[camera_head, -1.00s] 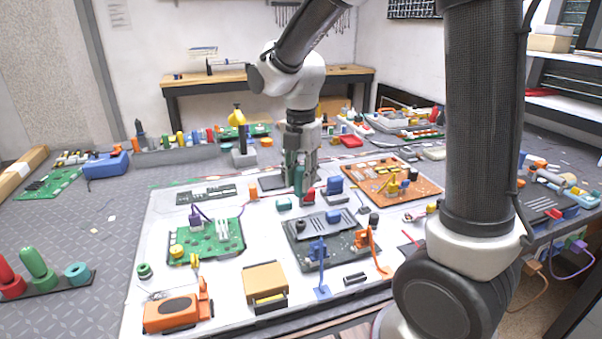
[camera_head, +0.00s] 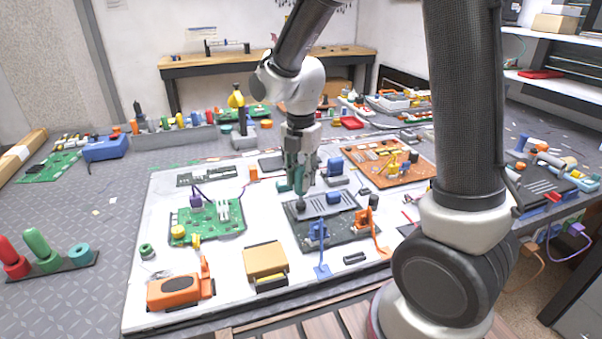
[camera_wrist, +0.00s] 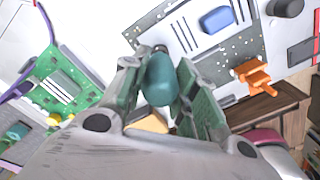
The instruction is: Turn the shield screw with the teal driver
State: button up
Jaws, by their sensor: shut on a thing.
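My gripper (camera_head: 300,170) is shut on the teal driver (camera_wrist: 160,80), which points down. In the head view, the driver's lower end is over the left back corner of the dark board (camera_head: 338,232). A dark round knob-like piece (camera_head: 300,203) shows right under it and may be the shield screw; I cannot tell whether they touch. A grey slotted shield plate (camera_head: 318,206) lies on this board. In the wrist view, the teal handle sits between both fingers, and the driver's tip and the screw are hidden.
A blue block (camera_head: 334,198) stands on the shield. Orange clips (camera_head: 366,222) and a blue clip (camera_head: 318,236) are at the board's front. A green board (camera_head: 207,222) lies left, an orange board (camera_head: 388,162) back right, and a tan box (camera_head: 265,260) in front.

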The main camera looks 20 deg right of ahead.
jog(key=shift+f, duration=0.35)
jog(key=o, duration=0.5)
grip_shut()
jog(key=m, duration=0.5)
jog(key=shift+m, duration=0.3)
jog(key=shift+m, duration=0.3)
jog(key=m, duration=0.4)
jog(key=shift+m, duration=0.3)
